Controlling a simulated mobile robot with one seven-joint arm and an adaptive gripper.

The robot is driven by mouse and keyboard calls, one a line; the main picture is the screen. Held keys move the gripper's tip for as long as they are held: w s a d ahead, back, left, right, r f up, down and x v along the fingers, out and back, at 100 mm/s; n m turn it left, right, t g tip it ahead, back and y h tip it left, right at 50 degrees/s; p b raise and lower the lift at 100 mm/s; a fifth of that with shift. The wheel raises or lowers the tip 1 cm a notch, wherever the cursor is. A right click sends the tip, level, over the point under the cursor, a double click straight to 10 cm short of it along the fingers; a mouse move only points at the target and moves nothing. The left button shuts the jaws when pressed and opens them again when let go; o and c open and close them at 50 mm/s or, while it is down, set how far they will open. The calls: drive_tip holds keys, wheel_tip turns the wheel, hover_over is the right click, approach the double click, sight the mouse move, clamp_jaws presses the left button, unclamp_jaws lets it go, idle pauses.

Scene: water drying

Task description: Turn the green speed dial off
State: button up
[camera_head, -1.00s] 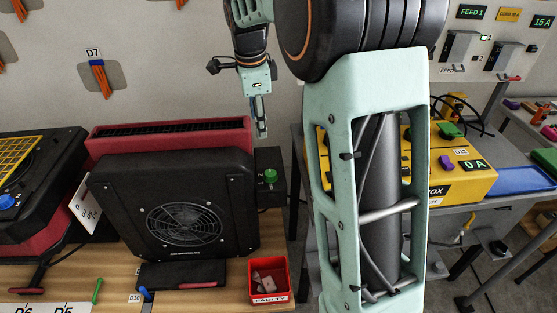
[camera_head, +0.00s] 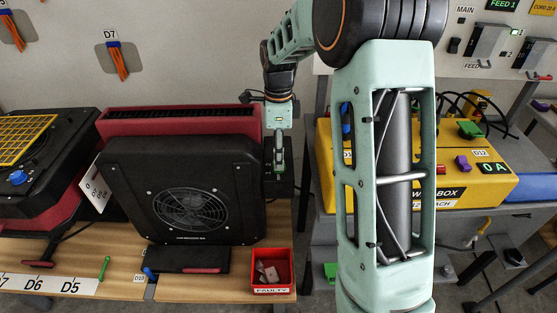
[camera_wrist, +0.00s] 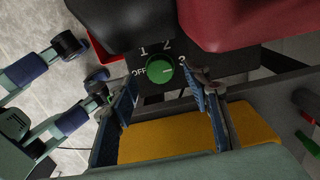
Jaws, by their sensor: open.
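The green speed dial (camera_wrist: 159,69) shows in the wrist view on a black panel (camera_wrist: 186,53) marked OFF, 1, 2 and 3. OFF is at its left and 3 at its right; a faint pale mark on the dial seems to face right, toward 3. My gripper (camera_wrist: 160,76) is open, with one blue-grey finger on each side of the dial. I cannot tell whether either finger touches it. In the head view my gripper (camera_head: 280,168) hangs before the black control box (camera_head: 286,187), and the dial is largely hidden behind it.
The black fan unit (camera_head: 190,165) and red housing (camera_head: 180,122) stand close left of my gripper. A red bin (camera_head: 271,290) marked FAULTY sits below. A yellow box (camera_head: 470,190) stands to the right, partly behind my arm.

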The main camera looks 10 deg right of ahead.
drive_tip(key=shift+f, duration=1.2)
drive_tip(key=c, duration=1.2)
drive_tip(key=shift+o, duration=0.2)
